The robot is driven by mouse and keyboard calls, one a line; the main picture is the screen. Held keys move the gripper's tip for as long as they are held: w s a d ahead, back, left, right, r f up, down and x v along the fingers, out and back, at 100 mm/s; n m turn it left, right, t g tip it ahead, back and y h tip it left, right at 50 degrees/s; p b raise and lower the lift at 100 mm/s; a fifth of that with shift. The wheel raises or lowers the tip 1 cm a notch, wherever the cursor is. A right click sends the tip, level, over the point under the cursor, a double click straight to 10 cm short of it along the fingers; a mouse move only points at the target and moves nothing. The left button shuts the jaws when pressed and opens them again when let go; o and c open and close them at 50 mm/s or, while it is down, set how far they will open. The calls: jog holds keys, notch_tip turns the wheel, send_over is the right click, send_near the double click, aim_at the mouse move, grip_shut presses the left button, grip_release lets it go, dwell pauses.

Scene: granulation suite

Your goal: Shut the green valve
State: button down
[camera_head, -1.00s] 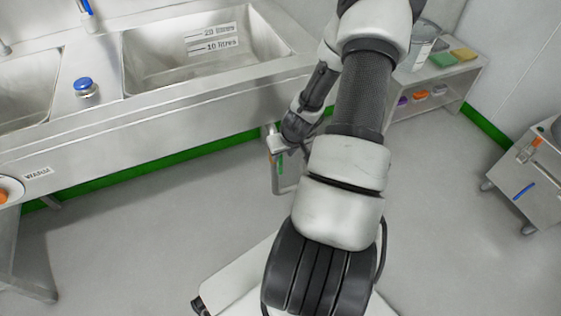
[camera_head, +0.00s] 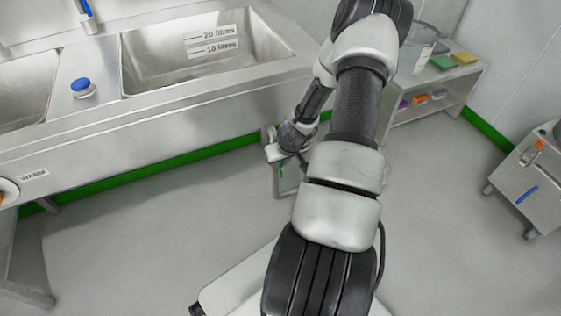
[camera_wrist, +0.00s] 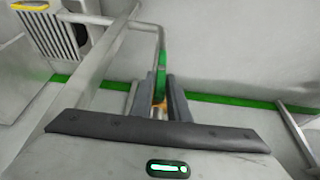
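A green part (camera_wrist: 162,65), which looks like the valve's lever, shows between and beyond my gripper's fingers in the wrist view. A small orange part (camera_wrist: 160,101) shows lower in the gap. My gripper (camera_wrist: 162,85) has two dark fingers close together with a narrow gap. Whether they touch the green part or grip it cannot be told. In the head view my gripper (camera_head: 274,152) is low, beyond the sink's right end, beside a grey pipe frame. A small green piece (camera_head: 281,171) shows just below it. The valve's body is mostly hidden.
A shelf unit (camera_head: 440,85) with a clear container (camera_head: 420,50) is at the back right. A steel cart (camera_head: 540,180) is at the right edge. The middle floor is clear.

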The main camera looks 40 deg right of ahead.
jog(key=shift+d, duration=0.15)
jog(key=shift+s+d+f+m+t+y, duration=0.15)
jog(key=shift+d+f+m+t+y, duration=0.55)
jog(key=shift+y, duration=1.8)
jog(key=shift+s+d+f+m+t+y, duration=0.1)
jog(key=shift+d+f+m+t+y, duration=0.25)
jog(key=shift+m+t+y, duration=1.45)
jog(key=shift+s+d+f+n+t+y, duration=0.15)
jog(key=shift+d+f+n+t+y, duration=0.3)
jog(key=shift+y, duration=2.75)
jog(key=shift+f+m+t+y, duration=0.2)
jog(key=shift+m+t+y, duration=0.05)
jog(key=shift+y, duration=0.15)
jog(key=c, duration=1.7)
grip_release()
